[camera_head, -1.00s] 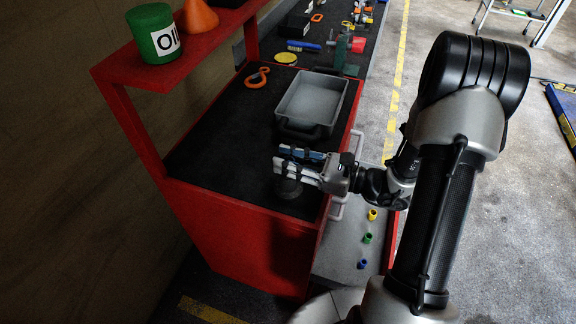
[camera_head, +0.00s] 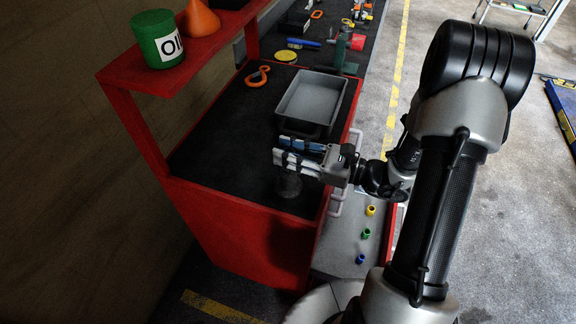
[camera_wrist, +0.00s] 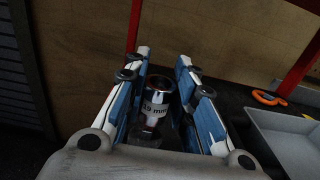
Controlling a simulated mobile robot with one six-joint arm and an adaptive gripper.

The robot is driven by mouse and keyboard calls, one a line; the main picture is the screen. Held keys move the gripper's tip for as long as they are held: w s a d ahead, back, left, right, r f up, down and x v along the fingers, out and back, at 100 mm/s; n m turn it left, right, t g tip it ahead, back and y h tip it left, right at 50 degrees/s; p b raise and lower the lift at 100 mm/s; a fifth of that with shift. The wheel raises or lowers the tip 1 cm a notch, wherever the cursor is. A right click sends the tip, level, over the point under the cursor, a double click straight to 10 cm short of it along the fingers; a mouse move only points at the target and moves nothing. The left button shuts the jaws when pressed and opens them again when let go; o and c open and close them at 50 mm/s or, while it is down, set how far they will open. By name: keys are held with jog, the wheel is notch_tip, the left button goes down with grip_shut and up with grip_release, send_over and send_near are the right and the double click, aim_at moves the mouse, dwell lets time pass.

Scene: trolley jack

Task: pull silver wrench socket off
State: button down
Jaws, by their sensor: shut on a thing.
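The silver wrench socket (camera_wrist: 157,96), labelled "19 mm", stands between the blue pads of my gripper (camera_wrist: 163,56) in the wrist view. My gripper is shut on it. In the head view, my gripper (camera_head: 277,152) reaches in from the right over the near end of the black worktop, and its fingers hide the socket. A dark grey round piece (camera_head: 288,186) shows directly below the fingers on the worktop. I cannot tell whether the socket still touches it.
A grey tray (camera_head: 333,101) lies just behind my gripper, and an orange hook (camera_head: 258,77) lies farther left. A red shelf (camera_head: 118,75) with a green oil can (camera_head: 157,40) stands at the left. Small coloured sockets (camera_head: 366,233) are on the lower ledge at the right.

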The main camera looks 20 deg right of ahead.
jog(key=shift+r+p, duration=2.1)
jog(key=shift+r, duration=0.45)
jog(key=shift+d+f, duration=0.1)
